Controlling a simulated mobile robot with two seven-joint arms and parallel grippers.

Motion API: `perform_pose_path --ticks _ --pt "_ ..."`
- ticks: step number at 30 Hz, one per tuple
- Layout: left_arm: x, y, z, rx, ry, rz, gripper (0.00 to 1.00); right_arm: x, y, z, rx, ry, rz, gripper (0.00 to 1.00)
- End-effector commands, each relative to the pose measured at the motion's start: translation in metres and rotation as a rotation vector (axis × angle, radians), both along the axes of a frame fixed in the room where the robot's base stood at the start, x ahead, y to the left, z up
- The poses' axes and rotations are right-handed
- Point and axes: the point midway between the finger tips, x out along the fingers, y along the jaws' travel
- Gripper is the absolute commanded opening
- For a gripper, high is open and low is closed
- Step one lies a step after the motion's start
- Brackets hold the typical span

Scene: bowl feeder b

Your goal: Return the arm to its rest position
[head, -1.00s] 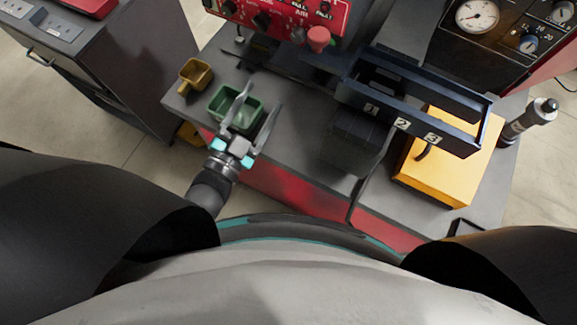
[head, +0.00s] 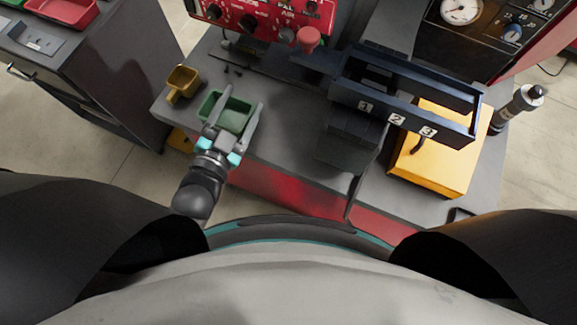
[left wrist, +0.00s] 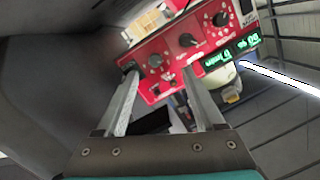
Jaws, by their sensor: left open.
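My left gripper (head: 236,113) is open in the head view, with its arm coming up from the lower left. Its two fingers stand apart over the near side of the green bin (head: 239,109) on the grey bench. I cannot tell whether they touch the bin. In the left wrist view the open fingers of my left gripper (left wrist: 160,100) point towards a red control panel (left wrist: 185,45), with nothing visible between them. My right gripper is not in view.
The red panel also shows at the back (head: 262,20). A dark numbered rack (head: 380,110) and a yellow block (head: 430,165) stand to the right. A grey cabinet (head: 100,75) is at the left.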

Motion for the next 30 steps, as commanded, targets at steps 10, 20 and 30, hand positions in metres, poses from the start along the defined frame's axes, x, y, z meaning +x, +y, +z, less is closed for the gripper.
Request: perform_pose_path --ticks 10,20,30 --pt "-0.003 0.026 -0.018 -0.056 0.419 0.163 0.7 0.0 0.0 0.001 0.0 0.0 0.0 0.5" --pt "-0.051 0.039 -0.023 -0.109 0.817 0.293 0.7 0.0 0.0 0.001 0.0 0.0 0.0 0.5" --pt "-0.105 0.043 -0.013 -0.127 1.097 0.37 0.7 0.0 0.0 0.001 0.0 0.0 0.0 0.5"
